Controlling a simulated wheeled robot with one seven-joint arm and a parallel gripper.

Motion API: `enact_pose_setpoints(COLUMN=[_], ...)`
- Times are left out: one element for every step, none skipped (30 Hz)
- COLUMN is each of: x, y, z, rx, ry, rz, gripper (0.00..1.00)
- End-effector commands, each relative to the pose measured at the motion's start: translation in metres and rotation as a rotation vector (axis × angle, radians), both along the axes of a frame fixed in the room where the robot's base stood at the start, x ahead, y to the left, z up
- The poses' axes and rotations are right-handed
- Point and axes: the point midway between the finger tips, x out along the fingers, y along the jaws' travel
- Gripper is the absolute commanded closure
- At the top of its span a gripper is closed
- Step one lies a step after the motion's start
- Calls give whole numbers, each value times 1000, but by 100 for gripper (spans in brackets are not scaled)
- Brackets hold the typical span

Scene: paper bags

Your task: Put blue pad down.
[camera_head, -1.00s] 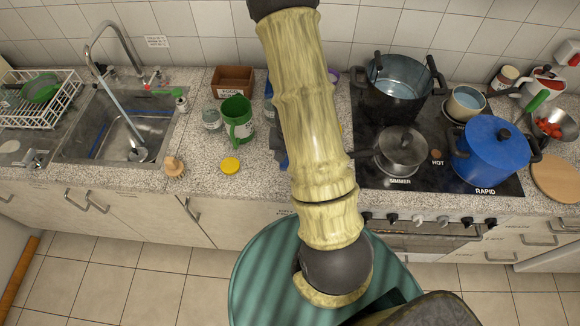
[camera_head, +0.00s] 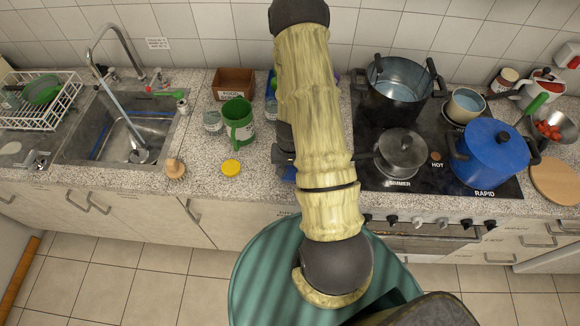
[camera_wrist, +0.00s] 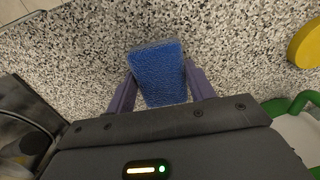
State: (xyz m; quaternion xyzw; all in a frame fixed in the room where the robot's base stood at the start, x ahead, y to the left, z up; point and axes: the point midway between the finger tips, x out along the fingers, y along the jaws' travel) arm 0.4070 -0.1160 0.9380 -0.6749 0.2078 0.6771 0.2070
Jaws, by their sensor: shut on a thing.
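The blue pad (camera_wrist: 158,75) is a rectangular blue sponge-like block. In the wrist view it sits between the two purple fingers of my gripper (camera_wrist: 161,85), which is shut on it. Speckled counter shows behind the pad; I cannot tell whether the pad touches it. In the head view my arm hides most of the gripper, and only a small blue bit (camera_head: 289,173) shows at the arm's left edge, close to the front of the counter (camera_head: 255,188).
A yellow disc (camera_head: 231,168) and a green mug (camera_head: 238,122) stand left of my arm. A lidded saucepan (camera_head: 402,152) on the stove is close on the right. Free counter lies around the yellow disc.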

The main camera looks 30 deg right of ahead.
Motion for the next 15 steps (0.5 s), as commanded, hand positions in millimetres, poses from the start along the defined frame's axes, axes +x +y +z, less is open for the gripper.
enact_pose_setpoints(x=[0,0,0,0,0,0,0,0,0,0,0,0,1,0,0], y=[0,0,0,1,1,1,1,1,1,1,1,1,1,1,1], z=[0,0,0,0,0,-1,-2,-3,-4,-4,-3,-3,-3,-3,-3], rx=[-1,-1,-1,0,0,0,0,0,0,0,0,0,0,0,0], ry=[-1,-1,-1,0,0,0,0,0,0,0,0,0,0,0,0], rz=[0,0,1,1,2,2,2,2,2,2,2,3,3,3,2], gripper=[71,71,71,71,71,71,71,71,71,45,39,31,25,25,25])
